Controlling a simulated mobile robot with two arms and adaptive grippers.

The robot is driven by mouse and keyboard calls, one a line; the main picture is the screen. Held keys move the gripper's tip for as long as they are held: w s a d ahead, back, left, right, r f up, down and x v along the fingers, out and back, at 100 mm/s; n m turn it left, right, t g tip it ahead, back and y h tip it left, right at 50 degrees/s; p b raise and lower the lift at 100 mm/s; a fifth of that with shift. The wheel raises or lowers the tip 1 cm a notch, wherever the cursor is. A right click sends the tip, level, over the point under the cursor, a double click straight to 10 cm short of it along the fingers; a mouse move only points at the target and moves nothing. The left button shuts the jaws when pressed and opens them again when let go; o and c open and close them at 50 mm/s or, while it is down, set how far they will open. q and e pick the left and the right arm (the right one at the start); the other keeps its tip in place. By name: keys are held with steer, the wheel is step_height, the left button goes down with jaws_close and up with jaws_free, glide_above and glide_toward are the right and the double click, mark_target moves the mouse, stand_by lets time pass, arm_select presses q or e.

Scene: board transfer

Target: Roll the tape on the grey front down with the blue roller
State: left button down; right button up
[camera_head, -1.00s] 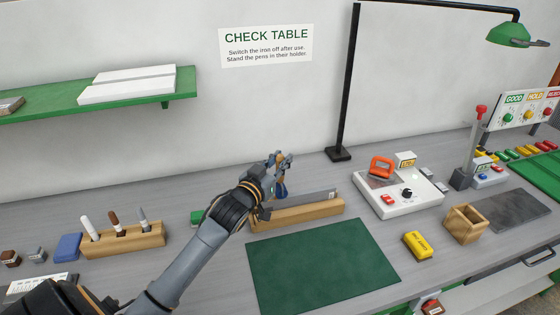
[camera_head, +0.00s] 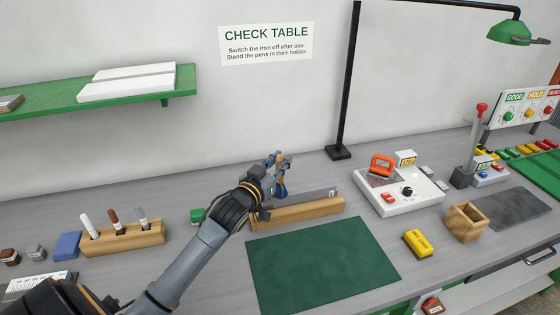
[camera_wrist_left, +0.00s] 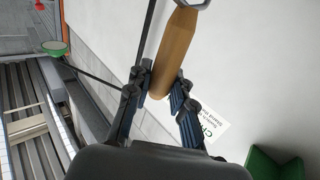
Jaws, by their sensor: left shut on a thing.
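My left gripper (camera_head: 276,168) is raised over the left end of a wooden stand on the table. In the left wrist view it (camera_wrist_left: 162,92) is shut on a light wooden handle (camera_wrist_left: 176,45), with a grey metal part at its far end. In the head view a blue piece (camera_head: 281,189) shows just below the fingers; I take it for the blue roller, but it is small. The grey front (camera_head: 305,201) stands upright in the wooden stand (camera_head: 300,215), its left part hidden by my arm. A small pale patch (camera_head: 333,193), possibly the tape, is near its right end.
A green mat (camera_head: 320,262) lies in front of the stand. A pen holder (camera_head: 120,239) and blue block (camera_head: 67,245) are left. Right are a white device (camera_head: 410,203) with an orange-handled tool, a yellow block (camera_head: 417,243) and a wooden box (camera_head: 466,224). A black lamp post (camera_head: 346,100) stands behind.

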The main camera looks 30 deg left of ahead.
arm_select(q)
steer(key=shift+s+a, duration=0.1)
steer(key=shift+s+a+p, duration=0.35)
steer(key=shift+s+a, duration=0.05)
steer(key=shift+s, duration=0.05)
steer(key=shift+w+d+p, duration=0.5)
steer(key=shift+w+p, duration=0.1)
steer(key=shift+p, duration=0.95)
steer(key=shift+s+a+p, duration=1.25)
steer(key=shift+s+a, duration=0.4)
steer(key=shift+s, duration=0.3)
steer(key=shift+w+d+p, duration=0.35)
steer(key=shift+w+d, duration=1.35)
steer(key=shift+w, duration=0.25)
steer(key=shift+r, duration=0.1)
